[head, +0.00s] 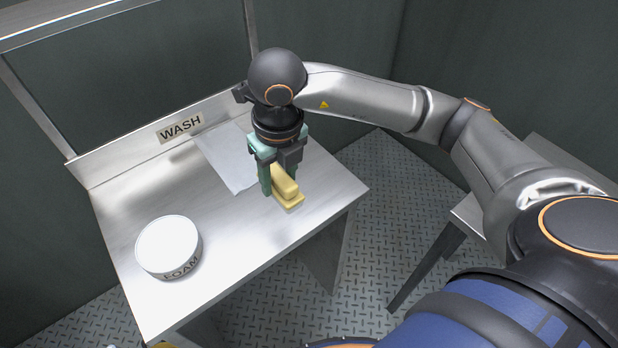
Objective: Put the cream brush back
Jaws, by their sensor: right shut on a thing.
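The cream brush (286,189) is a pale yellow block with a wider lower part, near the right end of the steel wash table (225,240). My right gripper (279,180) points down from above and is shut on the brush, its green-tipped fingers on either side of it. I cannot tell whether the brush touches the table top or is just above it. My left gripper is not in view.
A white round tub marked FOAM (168,246) stands at the table's front left. A pale flat sheet (228,158) lies toward the back, below the WASH label (181,128). The table's middle is clear. Another steel surface (468,212) is at the right, beyond a floor gap.

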